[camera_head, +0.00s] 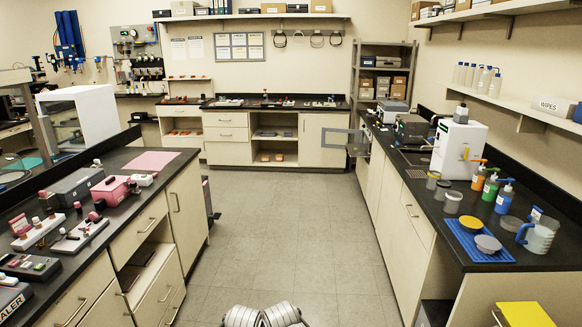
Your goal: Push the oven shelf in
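An open grey door with a window (358,142) stands out into the aisle from the far end of the right-hand counter, below its top. It may be the oven's door. The oven body and any shelf in it are hidden from this angle, so I cannot tell how far in the shelf is. Neither of my grippers is in view; only rounded grey parts, seemingly my own, show at the bottom centre.
The grey tiled floor (285,225) between the counters is clear up to the back cabinets (262,138). The left counter (135,165) holds instruments and a pink mat. The right counter (437,215) carries bottles, jars and a white machine (458,150). A yellow-topped item (524,314) stands front right.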

